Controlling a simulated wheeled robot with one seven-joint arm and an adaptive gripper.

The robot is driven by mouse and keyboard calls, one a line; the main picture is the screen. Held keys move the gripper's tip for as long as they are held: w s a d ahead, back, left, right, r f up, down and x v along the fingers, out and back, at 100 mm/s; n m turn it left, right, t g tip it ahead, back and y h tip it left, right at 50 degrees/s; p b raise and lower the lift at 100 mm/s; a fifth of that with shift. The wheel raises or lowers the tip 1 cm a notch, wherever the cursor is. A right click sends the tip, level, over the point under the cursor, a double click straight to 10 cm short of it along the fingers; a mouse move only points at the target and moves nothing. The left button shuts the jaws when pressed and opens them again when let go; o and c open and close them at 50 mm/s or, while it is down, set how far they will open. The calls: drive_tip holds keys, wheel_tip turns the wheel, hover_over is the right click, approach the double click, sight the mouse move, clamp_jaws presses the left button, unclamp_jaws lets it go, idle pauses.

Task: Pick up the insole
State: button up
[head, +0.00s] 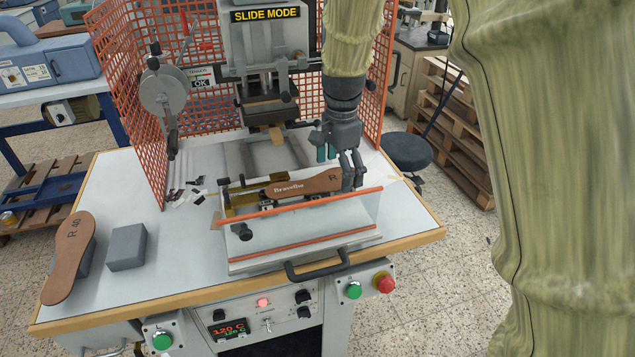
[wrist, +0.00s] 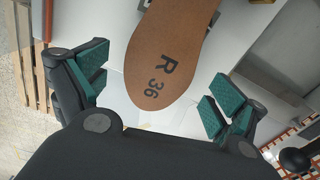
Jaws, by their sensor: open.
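A brown insole (head: 300,187) with white lettering and an "R" lies on the sliding fixture (head: 300,240) at the front of the stamping machine. My gripper (head: 350,176) is at the insole's right end, pointing down. In the wrist view my gripper (wrist: 158,98) is open, with green pads on both sides and apart from the insole. A second brown insole (head: 68,258), marked "R 40", lies at the table's left edge, partly on a grey block.
An orange mesh guard (head: 130,85) stands around the machine press (head: 268,105). A grey block (head: 127,247) sits on the table's left part. A black handle (head: 318,266) and orange-edged rail are at the fixture's front. Small scraps lie left of the fixture.

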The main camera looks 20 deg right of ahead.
drive_tip(key=shift+s, duration=0.1)
drive_tip(key=shift+f, duration=0.2)
idle(0.5)
drive_tip(key=c, duration=1.1)
drive_tip(key=shift+r, duration=0.2)
